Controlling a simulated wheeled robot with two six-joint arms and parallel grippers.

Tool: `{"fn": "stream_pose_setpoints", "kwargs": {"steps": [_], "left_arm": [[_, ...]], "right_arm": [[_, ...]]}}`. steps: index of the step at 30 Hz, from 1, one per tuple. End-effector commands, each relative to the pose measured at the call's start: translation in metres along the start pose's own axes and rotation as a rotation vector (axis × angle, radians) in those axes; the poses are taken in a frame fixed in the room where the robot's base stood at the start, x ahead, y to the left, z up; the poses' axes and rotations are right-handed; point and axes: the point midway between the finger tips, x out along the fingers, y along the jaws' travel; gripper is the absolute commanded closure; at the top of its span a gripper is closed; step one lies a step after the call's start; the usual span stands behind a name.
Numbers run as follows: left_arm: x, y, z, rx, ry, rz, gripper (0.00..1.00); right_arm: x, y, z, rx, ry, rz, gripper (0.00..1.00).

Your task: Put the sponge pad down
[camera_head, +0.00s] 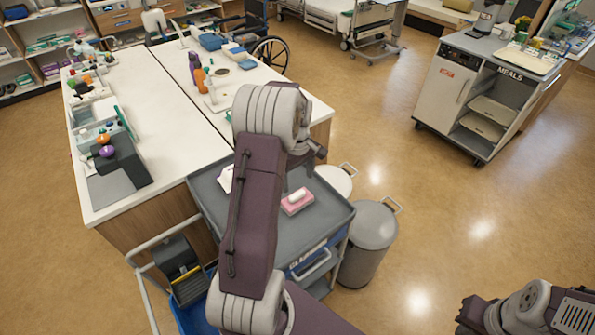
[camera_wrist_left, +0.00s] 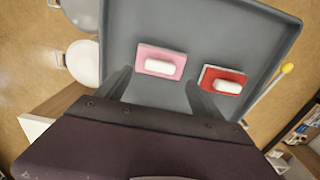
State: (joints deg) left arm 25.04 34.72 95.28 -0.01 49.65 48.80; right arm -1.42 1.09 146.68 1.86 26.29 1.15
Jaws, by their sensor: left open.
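A pink sponge pad with a white top piece (camera_head: 297,203) lies on the grey top of the cleaning cart (camera_head: 325,222). It also shows in the left wrist view (camera_wrist_left: 148,52). My left gripper (camera_wrist_left: 159,78) is open above the cart top. Its two dark fingers are apart and nothing is held between them; the pink pad shows just past the fingertips. My right gripper cannot be made out.
A white-topped table (camera_head: 165,115) with bottles and trays stands behind and left of the cart. A meals trolley (camera_head: 480,95) is far right. The floor between is clear.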

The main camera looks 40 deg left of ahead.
Motion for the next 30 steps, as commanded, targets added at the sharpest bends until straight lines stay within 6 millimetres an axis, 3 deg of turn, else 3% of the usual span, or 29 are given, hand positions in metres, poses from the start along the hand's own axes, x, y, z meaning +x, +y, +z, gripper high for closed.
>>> {"fn": "stream_pose_setpoints", "kwargs": {"steps": [3, 6, 14, 17, 19, 21, 24, 27, 30], "left_arm": [[-0.028, 0.001, -0.001, 0.000, 0.003, 0.003, 0.23], [-0.043, 0.001, -0.001, 0.000, 0.001, 0.001, 0.23], [-0.054, 0.000, 0.004, 0.019, -0.001, 0.000, 0.23], [-0.050, 0.000, 0.041, 0.199, 0.004, 0.012, 0.23], [-0.044, -0.006, 0.085, 0.432, 0.013, 0.028, 0.23], [-0.037, -0.021, 0.128, 0.675, 0.028, 0.047, 0.23], [-0.025, -0.049, 0.176, 0.975, 0.049, 0.066, 0.23], [-0.017, -0.073, 0.203, 1.172, 0.064, 0.078, 0.23], [-0.013, -0.084, 0.213, 1.259, 0.073, 0.083, 0.23]], "right_arm": [[0.001, 0.000, 0.000, 0.000, 0.000, 0.000, 1.00], [0.001, 0.000, 0.000, 0.000, 0.000, 0.000, 1.00], [0.001, 0.000, 0.000, 0.000, 0.000, 0.000, 1.00], [0.001, 0.000, 0.000, 0.000, 0.000, 0.000, 1.00], [0.001, 0.000, 0.000, 0.000, 0.000, 0.000, 1.00], [0.001, 0.000, 0.000, 0.000, 0.000, 0.000, 1.00], [0.001, 0.000, 0.000, 0.000, 0.000, 0.000, 1.00], [0.001, 0.000, 0.000, 0.000, 0.000, 0.000, 1.00], [0.001, 0.000, 0.000, 0.000, 0.000, 0.000, 1.00]]}}
